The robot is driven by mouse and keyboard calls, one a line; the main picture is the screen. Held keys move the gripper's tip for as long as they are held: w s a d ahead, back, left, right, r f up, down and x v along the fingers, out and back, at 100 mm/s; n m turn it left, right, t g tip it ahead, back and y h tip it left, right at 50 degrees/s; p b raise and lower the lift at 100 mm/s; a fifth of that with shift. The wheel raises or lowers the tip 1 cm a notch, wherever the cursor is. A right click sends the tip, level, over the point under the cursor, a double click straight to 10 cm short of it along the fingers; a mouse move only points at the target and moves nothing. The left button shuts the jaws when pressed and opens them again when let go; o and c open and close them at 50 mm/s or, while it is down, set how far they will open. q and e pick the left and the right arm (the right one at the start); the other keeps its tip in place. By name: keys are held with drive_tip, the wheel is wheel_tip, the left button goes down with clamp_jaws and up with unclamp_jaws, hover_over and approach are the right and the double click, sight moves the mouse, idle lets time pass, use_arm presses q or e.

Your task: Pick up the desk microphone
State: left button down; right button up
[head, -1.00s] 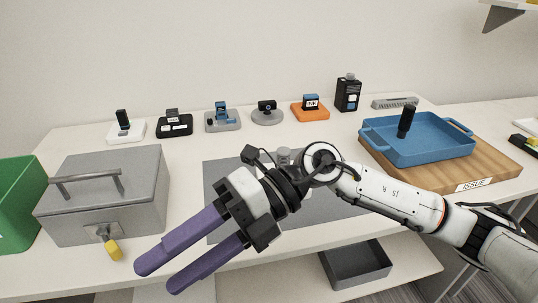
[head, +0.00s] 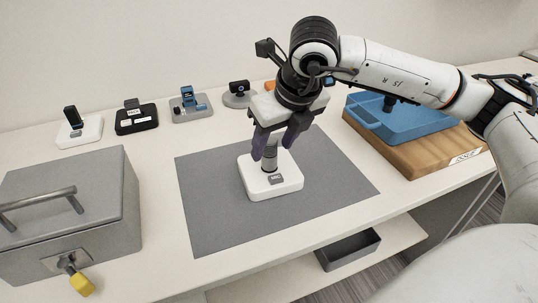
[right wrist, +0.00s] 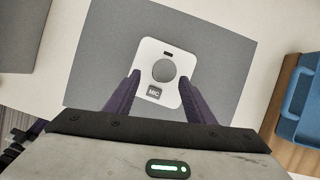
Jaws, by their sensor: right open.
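The desk microphone has a white square base (head: 286,183) and a short grey upright cylinder, and stands upright on the grey mat (head: 210,217). In the right wrist view its round grey top (right wrist: 164,70) and a MIC label (right wrist: 154,92) show. My right gripper (head: 272,150) points down over it with purple fingers open. In the right wrist view the fingertips (right wrist: 161,75) lie on either side of the round top, with a gap on each side. The cylinder's upper part is partly hidden by the fingers in the head view. My left gripper is out of view.
Small devices on stands, including a white one (head: 80,131) and a black one (head: 136,118), line the back. A grey metal box (head: 75,215) with a yellow padlock (head: 82,285) is at left. A blue tray (head: 415,125) on a wooden board (head: 425,162) is at right.

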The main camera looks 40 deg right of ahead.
sight(270, 152)
drive_tip(key=x, duration=0.4)
drive_tip(key=shift+w+d+f+p, duration=0.15)
drive_tip(key=shift+d+f+p, duration=0.1)
drive_tip(key=shift+d+p, duration=0.05)
drive_tip(key=shift+w+f, duration=0.15)
drive_tip(key=shift+f, duration=0.1)
clamp_jaws()
drive_tip(key=shift+r, duration=0.2)
